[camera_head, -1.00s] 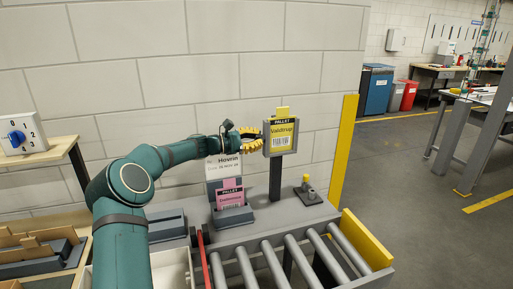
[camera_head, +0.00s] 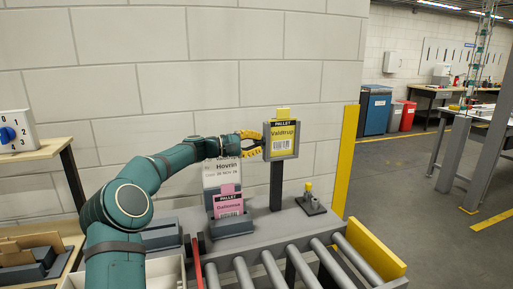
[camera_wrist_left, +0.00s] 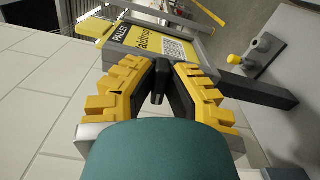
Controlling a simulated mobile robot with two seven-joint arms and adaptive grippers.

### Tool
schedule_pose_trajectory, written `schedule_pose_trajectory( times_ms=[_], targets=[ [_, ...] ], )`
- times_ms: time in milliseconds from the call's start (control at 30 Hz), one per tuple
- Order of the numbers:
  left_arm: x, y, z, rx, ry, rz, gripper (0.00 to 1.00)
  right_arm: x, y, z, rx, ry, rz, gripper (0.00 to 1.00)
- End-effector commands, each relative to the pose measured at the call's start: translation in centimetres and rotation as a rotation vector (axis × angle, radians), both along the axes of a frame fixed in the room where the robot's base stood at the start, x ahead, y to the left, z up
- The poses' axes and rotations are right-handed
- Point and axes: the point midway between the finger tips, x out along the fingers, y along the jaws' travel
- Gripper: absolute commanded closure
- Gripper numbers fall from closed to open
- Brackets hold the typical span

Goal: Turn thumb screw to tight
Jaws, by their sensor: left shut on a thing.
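A yellow pallet card reading "Valdtrup" (camera_head: 283,134) sits in a grey frame on a dark post (camera_head: 276,185). The thumb screw (camera_wrist_left: 158,82) is a small black piece at the side of that frame, seen in the left wrist view. My left gripper (camera_head: 261,143), with yellow-backed fingers, is at the frame's left side. In the left wrist view the gripper (camera_wrist_left: 161,72) has its fingers closed in around the screw. The screw is mostly hidden in the head view. My right gripper is out of view.
A pink card (camera_head: 229,203) and a white "Hovrin" sheet (camera_head: 217,171) stand left of the post. A grey base with a yellow-topped knob (camera_head: 309,188) is at the right. Rollers (camera_head: 285,262) lie in front, and a yellow post (camera_head: 346,160) stands behind.

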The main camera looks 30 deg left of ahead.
Motion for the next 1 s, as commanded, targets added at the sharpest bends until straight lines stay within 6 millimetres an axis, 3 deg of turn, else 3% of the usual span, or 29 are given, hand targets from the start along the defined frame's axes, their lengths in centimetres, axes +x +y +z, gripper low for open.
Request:
schedule_pose_trajectory(
  times_ms=[833, 867, 900, 933, 1000],
  targets=[
    [0.05, -0.21, 0.11, 0.101, -0.091, -0.003, 1.0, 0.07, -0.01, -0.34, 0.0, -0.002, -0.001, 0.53],
    [0.05, -0.21, 0.12, 0.101, -0.091, -0.003, 0.77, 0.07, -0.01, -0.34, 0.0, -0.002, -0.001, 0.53],
    [0.05, -0.21, 0.11, 0.101, -0.091, -0.003, 0.63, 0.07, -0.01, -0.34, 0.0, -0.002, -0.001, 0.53],
    [0.04, -0.2, 0.1, 0.101, -0.09, -0.003, 0.59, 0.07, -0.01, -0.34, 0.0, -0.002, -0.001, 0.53],
    [0.03, -0.16, 0.05, 0.101, -0.089, -0.003, 0.59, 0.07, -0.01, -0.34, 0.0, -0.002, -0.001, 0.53]
  ],
)
